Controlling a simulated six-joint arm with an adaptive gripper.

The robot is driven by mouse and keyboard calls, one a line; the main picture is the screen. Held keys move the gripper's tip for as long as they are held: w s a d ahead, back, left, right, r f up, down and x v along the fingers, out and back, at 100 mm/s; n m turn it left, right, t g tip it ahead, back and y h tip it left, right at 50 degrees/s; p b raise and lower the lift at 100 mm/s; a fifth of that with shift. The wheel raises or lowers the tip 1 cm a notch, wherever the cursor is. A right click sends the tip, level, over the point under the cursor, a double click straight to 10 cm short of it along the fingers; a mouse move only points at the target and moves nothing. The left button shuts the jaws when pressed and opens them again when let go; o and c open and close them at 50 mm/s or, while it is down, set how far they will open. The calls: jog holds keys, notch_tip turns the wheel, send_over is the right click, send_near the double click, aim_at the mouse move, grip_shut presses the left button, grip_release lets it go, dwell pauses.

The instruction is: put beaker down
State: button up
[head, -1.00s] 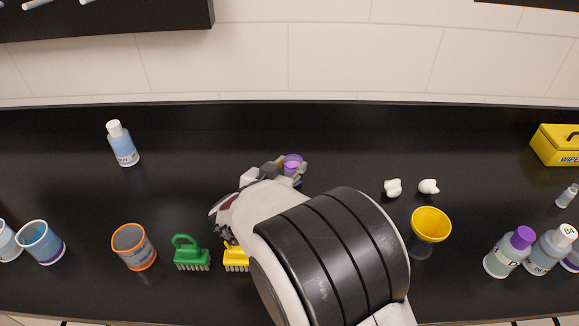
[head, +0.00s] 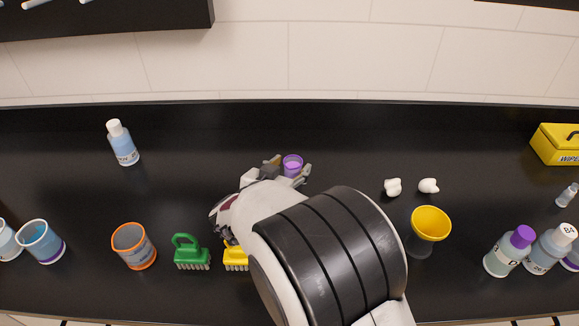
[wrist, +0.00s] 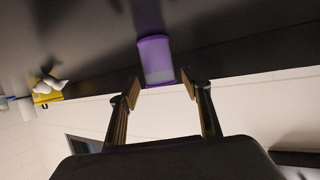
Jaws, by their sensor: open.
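The beaker (head: 292,163) is small with a purple rim, and it stands on the black bench just beyond my arm in the head view. In the wrist view the beaker (wrist: 155,62) shows as a purple-edged cup ahead of and between the fingers. My gripper (head: 291,172) is open around the beaker's near side, with a finger to each side of it. In the wrist view my gripper (wrist: 166,84) shows a gap between each fingertip and the beaker. My arm hides part of the bench in front.
A green brush (head: 191,254) and a partly hidden yellow brush (head: 236,259) lie left of my arm, beside an orange-rimmed cup (head: 134,246). A yellow funnel (head: 430,224) and two white lumps (head: 411,187) are to the right. A bottle (head: 123,144) stands back left. The back middle is clear.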

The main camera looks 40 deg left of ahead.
aim_at(285, 170)
jog(key=shift+r, duration=0.1)
jog(key=shift+s+d+r, duration=0.15)
jog(key=shift+s+r, duration=0.05)
jog(key=shift+s, duration=0.25)
jog(key=shift+v, duration=0.95)
notch_tip(285, 170, up, 7)
